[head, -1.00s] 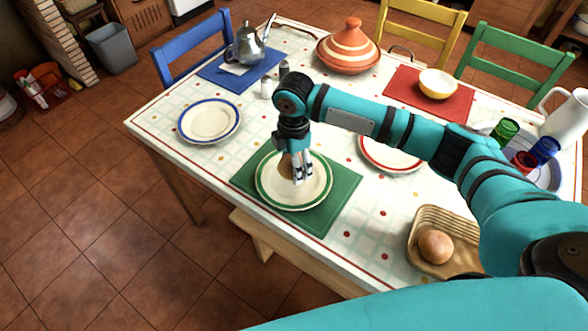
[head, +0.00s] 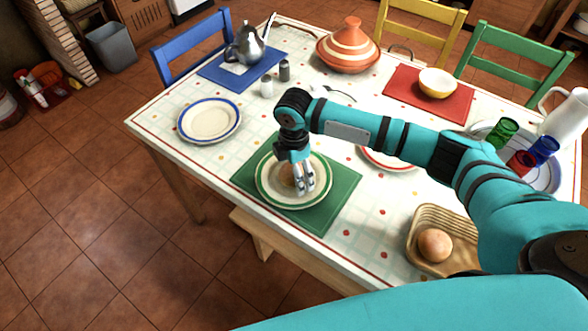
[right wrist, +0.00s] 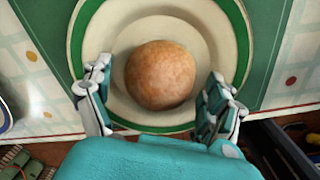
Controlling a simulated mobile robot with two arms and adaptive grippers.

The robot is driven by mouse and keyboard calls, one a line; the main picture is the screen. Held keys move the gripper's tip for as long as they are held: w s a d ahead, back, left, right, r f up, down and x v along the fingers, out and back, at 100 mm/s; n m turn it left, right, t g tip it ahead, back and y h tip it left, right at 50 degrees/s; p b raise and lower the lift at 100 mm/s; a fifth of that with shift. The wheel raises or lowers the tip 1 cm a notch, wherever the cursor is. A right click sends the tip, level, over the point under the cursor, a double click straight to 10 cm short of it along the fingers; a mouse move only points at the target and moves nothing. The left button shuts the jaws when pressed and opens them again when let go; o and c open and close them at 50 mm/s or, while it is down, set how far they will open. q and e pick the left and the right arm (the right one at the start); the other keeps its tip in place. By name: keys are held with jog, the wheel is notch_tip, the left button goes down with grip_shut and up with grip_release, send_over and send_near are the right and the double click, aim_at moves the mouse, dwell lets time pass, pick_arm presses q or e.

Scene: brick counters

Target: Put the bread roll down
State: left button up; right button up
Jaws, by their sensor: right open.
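A round brown bread roll (right wrist: 160,75) is on the cream plate with a green rim (right wrist: 236,28), as the right wrist view shows. In the head view the roll (head: 286,174) is partly hidden behind my gripper, and the plate (head: 268,192) lies on a green placemat (head: 340,196). My right gripper (head: 304,190) is low over the plate. In the right wrist view the gripper (right wrist: 160,108) is open, with one finger on each side of the roll and gaps between. My left gripper is out of view.
A basket (head: 424,225) with another roll (head: 435,245) stands at the front right. A blue-rimmed plate (head: 210,120) is to the left, and a red-rimmed plate (head: 380,160) is partly behind my arm. Salt and pepper shakers (head: 267,86) and a tagine (head: 348,45) stand farther back.

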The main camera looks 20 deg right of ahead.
notch_tip(320, 180, up, 12)
jog(key=shift+r, duration=0.15)
dwell(0.4)
